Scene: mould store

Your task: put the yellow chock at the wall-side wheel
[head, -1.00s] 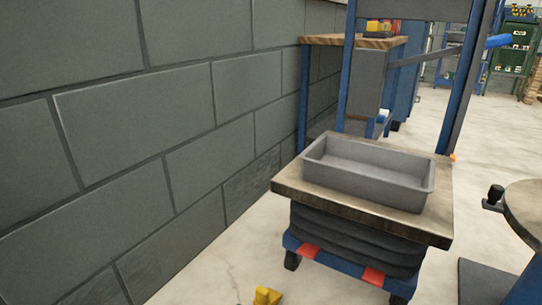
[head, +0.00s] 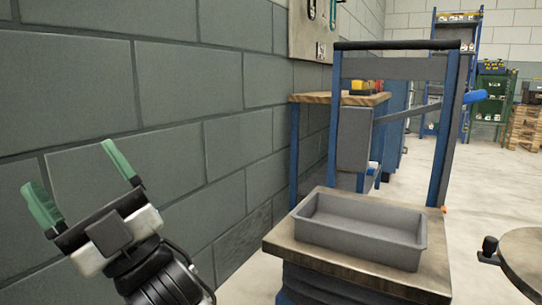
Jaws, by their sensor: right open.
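The lift cart's wooden top (head: 290,249) is at the lower right of centre in the head view. Below it, part of its dark bellows (head: 318,287) shows. Its wheels are below the picture's edge, so the wall-side wheel is not in view. The yellow chock is not in view now. My right gripper (head: 66,165) is at the left, in front of the wall and well left of the cart. Its two green-padded fingers are spread wide, with nothing between them. My left gripper is not in view.
A grey tray (head: 350,246) sits on the cart top. The cart's blue push frame (head: 445,140) stands behind it. A grey block wall (head: 240,140) runs along the left. A workbench (head: 310,98) stands beyond. A round wooden top (head: 525,258) is at the right. Pale floor is open at the right.

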